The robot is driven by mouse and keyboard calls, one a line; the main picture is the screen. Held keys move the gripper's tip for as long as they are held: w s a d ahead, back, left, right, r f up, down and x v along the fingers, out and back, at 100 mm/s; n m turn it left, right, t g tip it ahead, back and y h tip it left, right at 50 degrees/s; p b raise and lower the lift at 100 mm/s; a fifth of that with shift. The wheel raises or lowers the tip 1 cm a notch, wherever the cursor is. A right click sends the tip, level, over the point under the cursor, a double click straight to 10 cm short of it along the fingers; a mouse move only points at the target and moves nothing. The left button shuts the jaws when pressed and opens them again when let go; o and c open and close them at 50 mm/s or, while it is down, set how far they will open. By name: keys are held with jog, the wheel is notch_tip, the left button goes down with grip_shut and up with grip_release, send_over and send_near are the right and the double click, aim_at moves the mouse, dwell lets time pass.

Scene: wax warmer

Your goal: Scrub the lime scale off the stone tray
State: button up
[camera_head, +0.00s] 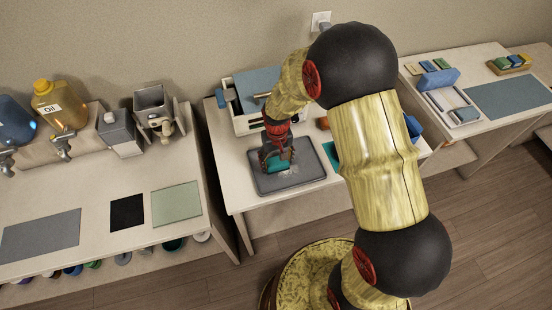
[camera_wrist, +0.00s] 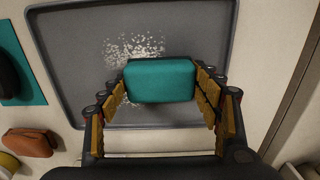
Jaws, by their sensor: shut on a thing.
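The stone tray (camera_head: 309,181) is a dark grey rectangle with a raised rim on the middle table. It also fills most of the wrist view (camera_wrist: 205,35). A patch of white speckled lime scale (camera_wrist: 132,48) shows on the tray, partly hidden behind a teal block-shaped scrubber (camera_wrist: 160,80). My gripper (camera_head: 278,162) is over the tray and shut on the teal scrubber, with one finger on each side of it. A few pale specks show below the scrubber near the left finger. I cannot tell whether the scrubber touches the tray.
A white box with a blue-grey panel (camera_head: 258,82) stands behind the tray. A teal mat (camera_wrist: 18,62) with a dark object, and a brown item (camera_wrist: 28,142), lie beside the tray. Side tables hold an oil jug (camera_head: 50,108) at left and a blue-handled caddy (camera_head: 438,80) at right.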

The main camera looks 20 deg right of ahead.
aim_at(285, 150)
jog(key=shift+s+p, duration=0.55)
jog(key=shift+s, duration=2.55)
jog(key=shift+d, duration=2.6)
jog(key=shift+w, duration=0.1)
jog(key=shift+w+b, duration=0.3)
jog(key=shift+w, duration=2.8)
jog(key=shift+w+b, duration=0.3)
jog(key=shift+w, duration=2.7)
jog(key=shift+s, duration=0.1)
